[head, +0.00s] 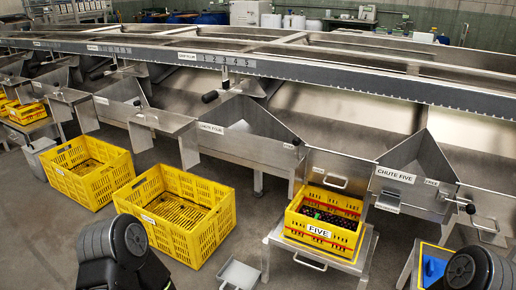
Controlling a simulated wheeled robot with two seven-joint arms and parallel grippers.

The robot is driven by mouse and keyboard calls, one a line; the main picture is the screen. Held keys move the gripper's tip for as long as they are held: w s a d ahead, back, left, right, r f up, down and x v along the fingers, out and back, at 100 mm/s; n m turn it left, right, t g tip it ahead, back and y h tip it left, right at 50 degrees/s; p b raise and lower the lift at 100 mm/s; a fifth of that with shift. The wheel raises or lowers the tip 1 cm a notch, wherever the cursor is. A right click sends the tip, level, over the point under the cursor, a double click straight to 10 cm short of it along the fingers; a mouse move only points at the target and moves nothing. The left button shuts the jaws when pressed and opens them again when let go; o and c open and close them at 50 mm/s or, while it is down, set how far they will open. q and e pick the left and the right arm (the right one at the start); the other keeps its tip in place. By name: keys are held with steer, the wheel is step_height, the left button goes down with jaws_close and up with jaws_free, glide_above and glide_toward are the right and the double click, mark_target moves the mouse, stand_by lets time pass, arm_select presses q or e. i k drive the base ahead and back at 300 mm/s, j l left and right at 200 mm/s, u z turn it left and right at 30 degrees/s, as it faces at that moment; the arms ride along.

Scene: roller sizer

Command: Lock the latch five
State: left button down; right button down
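Chute five (415,178), a grey metal hopper labelled "CHUTE FIVE", stands at the right in the head view. A rod with a black knob (470,209) sticks out at its right side; I cannot tell for sure whether this is latch five or which position it is in. A small label below the chute (387,208) is too small to read. A yellow crate marked "FIVE" (319,231) holds dark round items and stands on a metal stand left of the chute. Black parts of my arms show at the bottom left and bottom right; neither gripper shows.
Two yellow crates, one at the left (88,170) and one nearer the middle (177,213), stand on the floor. A grey tray (240,275) lies at the bottom middle. A blue item (433,268) sits in a yellow-rimmed holder at the right. The long sizer machine spans the back.

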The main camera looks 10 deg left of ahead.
mark_target(296, 141)
steer(key=i+j+u, duration=0.15)
steer(key=i+j, duration=0.15)
steer(key=i+j+u, duration=0.2)
steer(key=i, duration=0.35)
steer(key=i+j+u, duration=0.15)
steer(key=i, duration=0.3)
steer(key=i+j+u, duration=0.15)
steer(key=i, duration=0.3)
